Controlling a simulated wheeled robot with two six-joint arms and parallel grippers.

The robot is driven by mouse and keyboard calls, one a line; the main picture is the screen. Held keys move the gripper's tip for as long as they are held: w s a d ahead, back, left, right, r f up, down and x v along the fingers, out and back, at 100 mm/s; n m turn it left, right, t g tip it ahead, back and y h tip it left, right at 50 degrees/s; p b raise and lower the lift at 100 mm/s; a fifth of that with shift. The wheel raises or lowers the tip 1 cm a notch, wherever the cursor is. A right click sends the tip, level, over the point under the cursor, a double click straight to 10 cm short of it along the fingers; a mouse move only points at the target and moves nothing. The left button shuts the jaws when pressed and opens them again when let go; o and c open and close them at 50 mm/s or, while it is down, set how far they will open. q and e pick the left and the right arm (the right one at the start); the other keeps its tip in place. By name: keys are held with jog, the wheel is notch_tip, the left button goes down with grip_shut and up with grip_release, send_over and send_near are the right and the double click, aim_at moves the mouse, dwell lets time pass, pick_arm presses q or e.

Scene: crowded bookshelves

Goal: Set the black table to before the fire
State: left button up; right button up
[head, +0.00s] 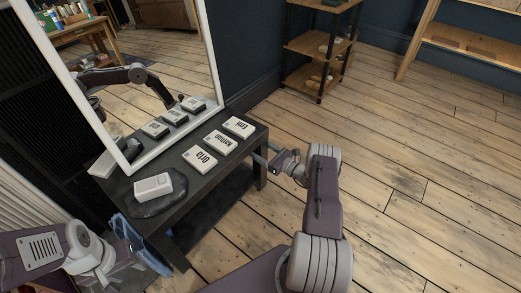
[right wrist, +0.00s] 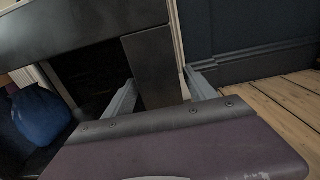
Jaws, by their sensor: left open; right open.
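The black table (head: 215,172) stands against the wall at centre left in the head view, with a lower shelf. Three white blocks with dark lettering (head: 200,158) and a white box on a dark tray (head: 150,208) sit on it. My right gripper (head: 262,160) is open at the table's right end. In the right wrist view its fingers (right wrist: 163,95) stand either side of a dark table leg (right wrist: 152,65); contact cannot be told. My left gripper (head: 132,238) is open near the table's left front corner. No fire is recognisable.
A white-framed mirror (head: 213,55) stands at the table's back edge and reflects the blocks. A shelf unit (head: 305,42) stands at the back, with another wooden shelf (head: 465,42) at the far right. The plank floor (head: 430,160) on the right is clear.

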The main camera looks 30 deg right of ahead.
jog(key=shift+d+r, duration=0.1)
jog(key=shift+s+d+r, duration=0.1)
jog(key=shift+s, duration=0.05)
jog(key=p+v, duration=0.4)
jog(key=v, duration=0.4)
jog(key=shift+s, duration=0.3)
jog(key=shift+d, duration=0.1)
